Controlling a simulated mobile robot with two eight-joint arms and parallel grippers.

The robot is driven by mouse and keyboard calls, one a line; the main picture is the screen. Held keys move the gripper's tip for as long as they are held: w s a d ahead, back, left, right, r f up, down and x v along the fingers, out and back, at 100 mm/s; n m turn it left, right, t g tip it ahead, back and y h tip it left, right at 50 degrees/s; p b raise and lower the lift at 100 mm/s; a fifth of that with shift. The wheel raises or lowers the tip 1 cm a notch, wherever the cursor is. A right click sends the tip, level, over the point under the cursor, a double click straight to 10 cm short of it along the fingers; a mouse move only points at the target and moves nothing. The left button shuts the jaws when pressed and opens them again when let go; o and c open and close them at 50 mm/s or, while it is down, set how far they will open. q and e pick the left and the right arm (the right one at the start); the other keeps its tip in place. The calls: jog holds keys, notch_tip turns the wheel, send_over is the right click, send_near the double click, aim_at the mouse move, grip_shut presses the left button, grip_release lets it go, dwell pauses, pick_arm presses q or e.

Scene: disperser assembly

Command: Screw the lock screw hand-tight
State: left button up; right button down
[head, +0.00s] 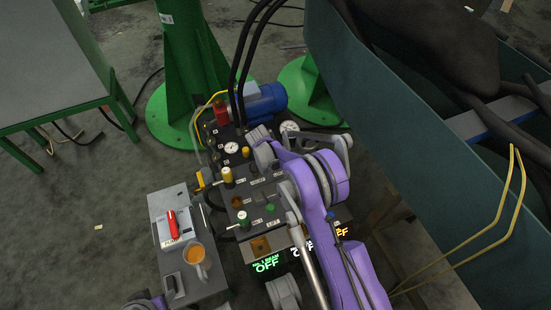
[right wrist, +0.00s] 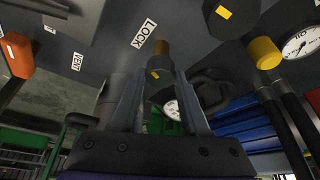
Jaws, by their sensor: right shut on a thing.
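The lock screw (right wrist: 161,49) shows in the right wrist view as a brass shank with a dark head that bears a small yellow mark. It stands beside the white LOCK label (right wrist: 144,33) on the dark panel (right wrist: 105,25). Some of the brass shank is visible between head and panel. My right gripper (right wrist: 160,80) is shut on the dark head, one finger on each side. In the head view, my purple right arm covers the screw, and the fingertips cannot be made out.
An orange knob (right wrist: 18,54), a yellow knob (right wrist: 264,53) and a gauge (right wrist: 299,43) are close around the right gripper. A blue motor (head: 264,101) is behind.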

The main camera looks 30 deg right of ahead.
jog(key=shift+w+m+g, duration=0.1)
jog(key=shift+m+g, duration=0.2)
jog(key=shift+m, duration=0.3)
jog(key=shift+c, duration=2)
grip_release()
jog(key=shift+a+r, duration=0.1)
jog(key=p+v, duration=0.2)
jog(key=v, duration=0.8)
jog(key=shift+a+r, duration=0.2)
jog(key=shift+r, duration=0.05)
